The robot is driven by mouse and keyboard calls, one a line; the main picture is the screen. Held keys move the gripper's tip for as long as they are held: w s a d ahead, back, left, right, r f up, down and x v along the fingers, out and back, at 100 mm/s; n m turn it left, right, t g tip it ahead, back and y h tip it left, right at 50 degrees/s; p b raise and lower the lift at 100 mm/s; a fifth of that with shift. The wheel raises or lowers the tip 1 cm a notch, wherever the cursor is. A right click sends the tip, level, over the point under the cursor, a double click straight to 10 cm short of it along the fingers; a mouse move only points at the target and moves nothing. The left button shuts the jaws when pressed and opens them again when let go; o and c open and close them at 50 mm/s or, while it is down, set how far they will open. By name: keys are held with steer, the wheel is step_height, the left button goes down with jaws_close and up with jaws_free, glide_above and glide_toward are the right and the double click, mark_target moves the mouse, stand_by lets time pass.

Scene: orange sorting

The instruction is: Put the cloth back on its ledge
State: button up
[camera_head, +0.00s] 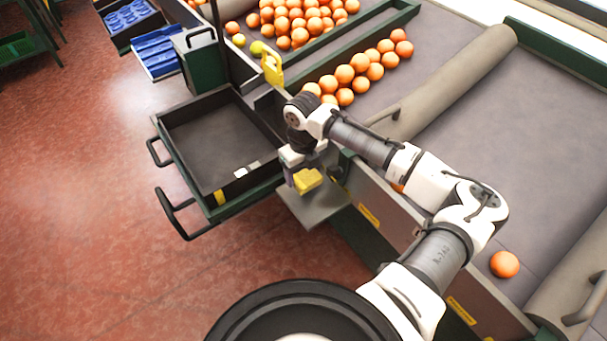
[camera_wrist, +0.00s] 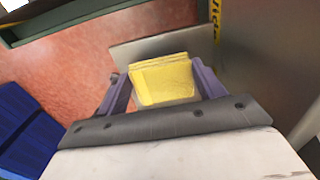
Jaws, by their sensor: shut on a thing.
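The cloth (camera_head: 308,180) is a folded yellow piece, held out in front of my gripper. In the wrist view the cloth (camera_wrist: 163,79) sits between the two purple fingers of my gripper (camera_wrist: 160,85), which is shut on it. In the head view my gripper (camera_head: 302,178) points down beside the conveyor's side wall. A flat grey ledge (camera_head: 313,206) sticks out below the cloth. The ledge also shows in the wrist view (camera_wrist: 135,52), behind the cloth. I cannot tell whether the cloth touches it.
An open grey drawer (camera_head: 210,135) with green edges and black handles is left of my gripper. Oranges (camera_head: 345,75) lie on the conveyor, and a single orange (camera_head: 504,264) is at the right. A yellow object (camera_head: 272,67) stands at the drawer's back corner. Red floor is free below left.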

mark_target(302, 174)
steer(key=shift+f, duration=1.2)
steer(key=shift+f, duration=0.2)
steer(key=o, duration=1)
steer(key=shift+o, duration=0.2)
steer(key=shift+r, duration=0.1)
step_height(302, 174, up, 12)
steer(key=b, duration=0.2)
steer(key=shift+r, duration=0.15)
steer(key=shift+a, duration=0.15)
